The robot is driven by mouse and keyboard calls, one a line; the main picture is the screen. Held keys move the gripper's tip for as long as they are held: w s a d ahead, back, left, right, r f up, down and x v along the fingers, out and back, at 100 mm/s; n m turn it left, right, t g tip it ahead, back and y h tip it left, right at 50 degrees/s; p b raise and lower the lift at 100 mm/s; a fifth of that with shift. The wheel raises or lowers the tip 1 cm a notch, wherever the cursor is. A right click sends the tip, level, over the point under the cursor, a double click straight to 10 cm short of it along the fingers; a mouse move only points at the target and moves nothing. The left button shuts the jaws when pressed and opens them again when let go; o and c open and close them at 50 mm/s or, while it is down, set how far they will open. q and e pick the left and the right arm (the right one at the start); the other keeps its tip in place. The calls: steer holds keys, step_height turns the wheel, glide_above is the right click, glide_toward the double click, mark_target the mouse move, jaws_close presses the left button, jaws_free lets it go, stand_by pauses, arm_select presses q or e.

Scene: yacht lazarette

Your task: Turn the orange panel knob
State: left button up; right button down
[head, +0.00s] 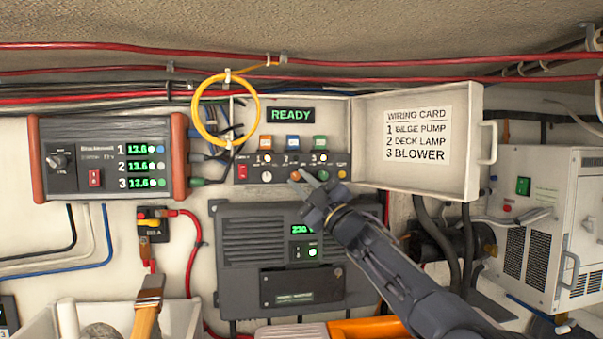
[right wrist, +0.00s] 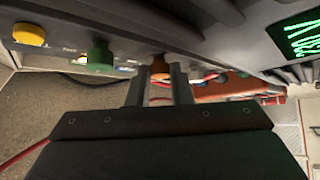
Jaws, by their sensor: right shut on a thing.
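The orange panel knob (head: 296,175) is on the lower strip of the dark control panel (head: 253,174), in the middle of the head view. In the right wrist view the orange knob (right wrist: 159,68) sits between my two fingers. My right gripper (head: 305,178) reaches up from the lower right and is shut on this knob; its fingers also show in the right wrist view (right wrist: 159,85). The fingers hide part of the knob, and I cannot read its angle. My left gripper is not in view.
A green knob (right wrist: 100,56) and a yellow knob (right wrist: 30,35) stand close beside the orange one. A green READY display (head: 291,115) is above the panel. An open lid with a wiring card (head: 418,134) is to the right. A grey unit (head: 235,245) is below.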

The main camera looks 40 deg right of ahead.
steer(key=shift+r+n, duration=0.1)
steer(key=shift+n, duration=0.2)
steer(key=c, duration=1.3)
jaws_free()
steer(key=b+v, duration=0.3)
steer(key=v, duration=0.4)
steer(key=shift+s, duration=0.4)
steer(key=shift+d+f, duration=0.1)
steer(key=shift+f, duration=0.1)
